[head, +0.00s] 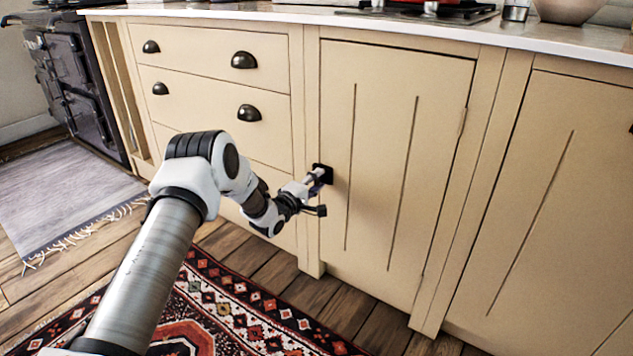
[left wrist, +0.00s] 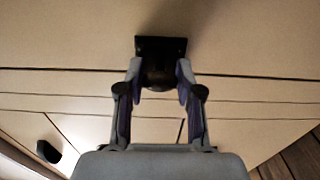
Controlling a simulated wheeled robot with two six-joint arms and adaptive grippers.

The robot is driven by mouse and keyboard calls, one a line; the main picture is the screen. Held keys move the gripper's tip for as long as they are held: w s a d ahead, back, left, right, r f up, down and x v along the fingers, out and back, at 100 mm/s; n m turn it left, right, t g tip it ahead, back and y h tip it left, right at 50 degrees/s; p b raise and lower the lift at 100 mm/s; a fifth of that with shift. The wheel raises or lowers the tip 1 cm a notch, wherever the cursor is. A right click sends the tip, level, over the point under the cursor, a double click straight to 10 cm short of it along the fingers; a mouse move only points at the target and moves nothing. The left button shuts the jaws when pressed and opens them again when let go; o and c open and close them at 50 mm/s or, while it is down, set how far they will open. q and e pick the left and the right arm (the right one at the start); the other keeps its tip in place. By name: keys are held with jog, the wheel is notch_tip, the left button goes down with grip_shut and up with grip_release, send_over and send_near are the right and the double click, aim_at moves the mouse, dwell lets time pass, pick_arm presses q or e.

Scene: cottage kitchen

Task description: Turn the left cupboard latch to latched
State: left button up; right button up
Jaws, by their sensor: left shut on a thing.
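The left cupboard latch (head: 325,173) is a small dark fitting at the left edge of the cream cupboard door (head: 385,130). In the left wrist view the latch (left wrist: 161,46) shows as a black plate with a dark rounded knob in front of it. My left gripper (head: 317,178) is at the latch. In the left wrist view my left gripper (left wrist: 160,82) has a finger on each side of the knob and is shut on it. The fingers hide part of the knob, and I cannot tell how far it is turned. My right gripper is not in view.
Drawers with dark cup handles (head: 244,60) are left of the door. Another cupboard door (head: 560,190) is at the right. The pale worktop (head: 300,14) runs above. A patterned rug (head: 235,310) lies on the wooden floor; a black stove (head: 75,85) stands far left.

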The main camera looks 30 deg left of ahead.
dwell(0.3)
pick_arm(q)
jog(key=o, duration=1.2)
jog(key=shift+c, duration=0.2)
jog(key=s, duration=1.2)
jog(key=shift+a, duration=0.4)
